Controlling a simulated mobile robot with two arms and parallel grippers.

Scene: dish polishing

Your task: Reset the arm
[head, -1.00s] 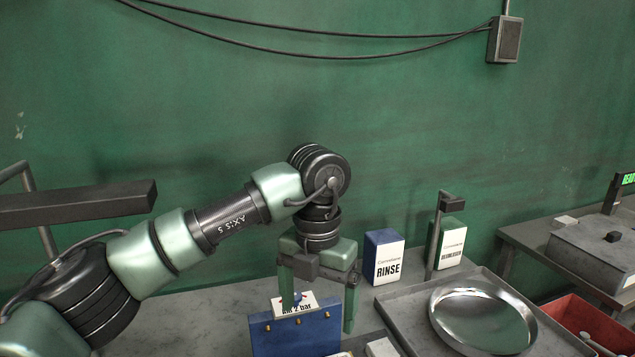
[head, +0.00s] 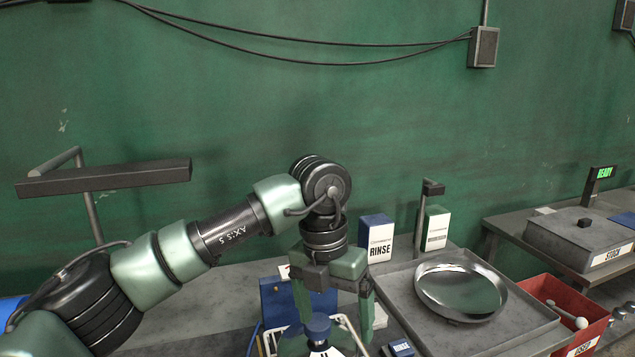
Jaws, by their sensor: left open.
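My left arm comes in from the left, and its gripper (head: 334,312) points down over the worktable. Its two green fingers are apart with no object visibly held. A blue box-like holder (head: 284,303) stands just behind and left of the fingers, partly hidden by them. My right gripper is not in view.
A shiny round dish (head: 460,290) sits in a grey tray (head: 530,325) to the right. RINSE (head: 381,240) and another box (head: 437,230) stand behind. A red bin (head: 575,305) and a grey STOCK case (head: 575,238) are farther right. A dark bar (head: 105,178) stands at left.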

